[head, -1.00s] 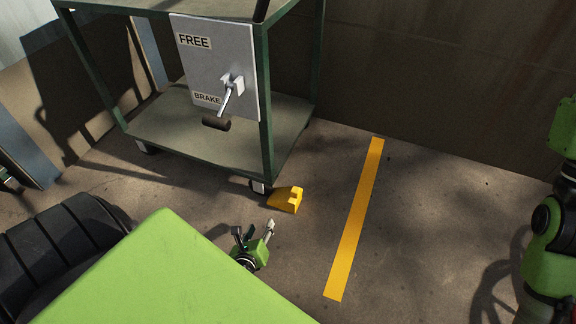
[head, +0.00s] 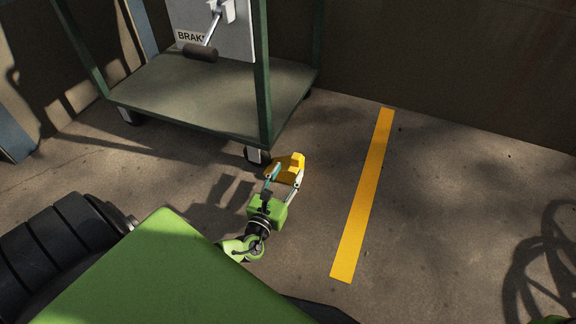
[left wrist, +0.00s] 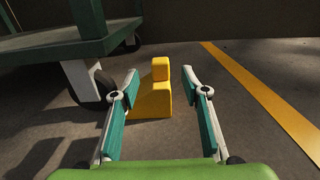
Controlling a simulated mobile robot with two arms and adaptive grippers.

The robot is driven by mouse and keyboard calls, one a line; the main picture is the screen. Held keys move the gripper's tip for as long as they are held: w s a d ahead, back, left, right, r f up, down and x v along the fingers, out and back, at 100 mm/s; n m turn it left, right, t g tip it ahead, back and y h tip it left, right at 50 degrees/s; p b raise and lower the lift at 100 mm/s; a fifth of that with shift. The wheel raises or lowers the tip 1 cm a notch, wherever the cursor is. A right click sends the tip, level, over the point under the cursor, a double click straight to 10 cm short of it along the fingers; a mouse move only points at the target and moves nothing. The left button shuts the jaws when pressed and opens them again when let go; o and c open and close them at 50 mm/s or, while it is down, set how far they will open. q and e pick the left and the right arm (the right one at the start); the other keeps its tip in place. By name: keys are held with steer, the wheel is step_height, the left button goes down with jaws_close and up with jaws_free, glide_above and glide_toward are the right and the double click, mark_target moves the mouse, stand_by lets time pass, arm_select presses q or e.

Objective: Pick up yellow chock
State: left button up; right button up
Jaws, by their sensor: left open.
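The yellow chock (head: 291,163) stands on the floor beside the cart's front wheel. My left gripper (head: 284,177) is open and low over the floor, with its fingers reaching to the near side of the chock. In the left wrist view the chock (left wrist: 153,103) shows upright, a block with a narrower raised top. It lies between the lines of the two open fingers (left wrist: 160,85), nearer the left finger. I cannot tell whether a finger touches it. My right gripper is out of view.
The green-framed cart (head: 210,100) stands just behind and left of the chock, with a wheel (head: 256,156) close by. A yellow floor stripe (head: 365,195) runs to the right. The floor between chock and stripe is clear.

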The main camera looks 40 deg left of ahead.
mark_target(295, 161)
arm_select(q)
steer(key=b+x, duration=0.1)
steer(key=x, duration=0.2)
steer(key=b+x, duration=0.3)
steer(key=x, duration=0.1)
steer(key=shift+w+f, duration=0.15)
steer(key=shift+w+a, duration=0.1)
steer(key=shift+w, duration=0.3)
jaws_close()
steer(key=shift+r, duration=0.25)
